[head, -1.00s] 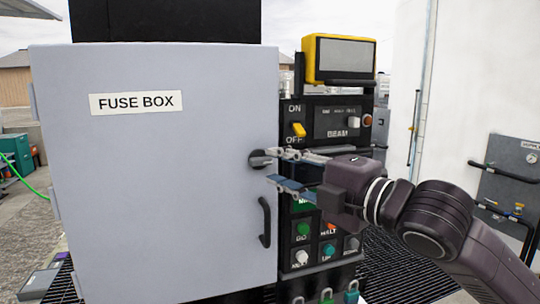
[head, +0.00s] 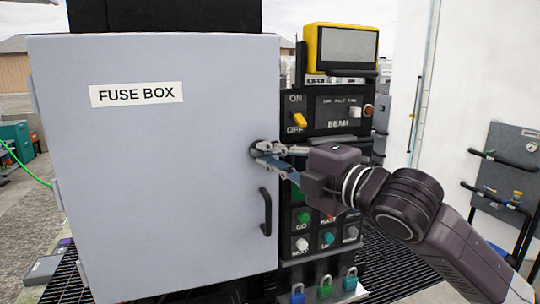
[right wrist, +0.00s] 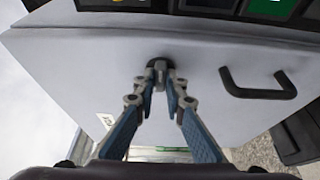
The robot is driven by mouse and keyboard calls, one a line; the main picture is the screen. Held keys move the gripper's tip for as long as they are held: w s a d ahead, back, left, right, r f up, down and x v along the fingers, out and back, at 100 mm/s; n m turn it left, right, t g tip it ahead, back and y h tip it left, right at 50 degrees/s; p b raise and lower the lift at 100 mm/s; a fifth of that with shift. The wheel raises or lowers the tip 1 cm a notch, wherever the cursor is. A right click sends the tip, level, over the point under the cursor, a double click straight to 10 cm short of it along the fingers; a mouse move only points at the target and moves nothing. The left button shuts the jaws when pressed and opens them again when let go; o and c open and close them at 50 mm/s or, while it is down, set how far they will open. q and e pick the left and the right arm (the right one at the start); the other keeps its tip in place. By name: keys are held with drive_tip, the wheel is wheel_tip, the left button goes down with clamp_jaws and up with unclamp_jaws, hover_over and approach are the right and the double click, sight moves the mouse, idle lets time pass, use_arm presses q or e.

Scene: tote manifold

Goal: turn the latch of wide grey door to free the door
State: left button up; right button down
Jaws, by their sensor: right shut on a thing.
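The wide grey door (head: 150,190) is labelled FUSE BOX and stands shut across the box front. Its round dark latch (head: 254,150) sits near the door's right edge, above the black handle (head: 265,211). My right gripper (head: 264,154) reaches in from the right and is shut on the latch. In the right wrist view the two fingertips (right wrist: 161,78) close on the latch (right wrist: 160,63), whose lever is mostly hidden between them. The handle (right wrist: 258,85) is to the right there. My left gripper is not in view.
A control panel with a yellow switch (head: 299,120) and several buttons stands right of the door. A yellow-framed screen (head: 341,53) tops it. Several coloured padlocks (head: 325,287) hang below. A white wall (head: 470,70) and a grey panel (head: 507,165) stand farther right.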

drive_tip(key=shift+f, duration=0.1)
drive_tip(key=m+b, duration=0.2)
drive_tip(key=m+t+b, duration=0.1)
drive_tip(key=m+b, duration=0.1)
drive_tip(key=shift+a+f+y, duration=0.1)
drive_tip(key=shift+f+y, duration=0.2)
drive_tip(key=shift+f, duration=0.1)
drive_tip(key=m+t+b, duration=0.2)
drive_tip(key=m+b, duration=0.1)
drive_tip(key=m, duration=0.2)
drive_tip(key=shift+s+a+f, duration=0.1)
drive_tip(key=m+t+h+b, duration=0.1)
drive_tip(key=m, duration=0.2)
drive_tip(key=m+t+b, duration=0.1)
drive_tip(key=m, duration=0.2)
drive_tip(key=shift+a+t+h+b, duration=0.15)
drive_tip(key=shift+t+h+b, duration=0.15)
drive_tip(key=shift+h+b, duration=0.1)
drive_tip(key=m+t+h, duration=0.1)
drive_tip(key=m, duration=0.2)
drive_tip(key=m+t+h+b, duration=0.1)
drive_tip(key=m+h, duration=0.1)
drive_tip(key=m, duration=0.2)
drive_tip(key=shift+a, duration=0.1)
drive_tip(key=shift+m, duration=0.4)
drive_tip(key=c, duration=2)
unclamp_jaws()
